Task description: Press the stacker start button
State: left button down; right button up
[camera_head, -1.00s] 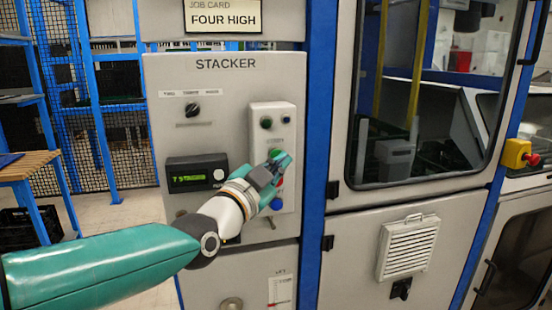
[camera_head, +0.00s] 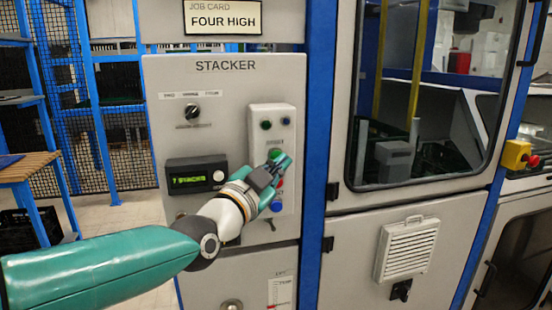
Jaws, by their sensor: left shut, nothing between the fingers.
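The grey stacker panel (camera_head: 225,90) faces me, with a raised button box (camera_head: 257,140) on its right side. My left gripper (camera_head: 287,160) is shut and empty at this box, in front of the button column. A green button (camera_head: 273,154) shows just beside its fingers and is partly hidden. A red button (camera_head: 280,183) shows partly below the fingers, and a blue button (camera_head: 277,206) is lower down. Whether the fingertips touch a button I cannot tell. The box's labels are too small to read. My right gripper is not in view.
A lit display (camera_head: 188,179) with green text and a black selector knob (camera_head: 192,111) are on the panel. A job card (camera_head: 224,17) above reads FOUR HIGH. A windowed machine door (camera_head: 430,100) is to the right, with a red emergency stop (camera_head: 531,159) beyond.

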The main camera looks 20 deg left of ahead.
pick_arm(q)
jog(key=shift+w+a, duration=0.1)
jog(key=shift+w+a+b, duration=0.15)
jog(key=shift+w+b, duration=0.15)
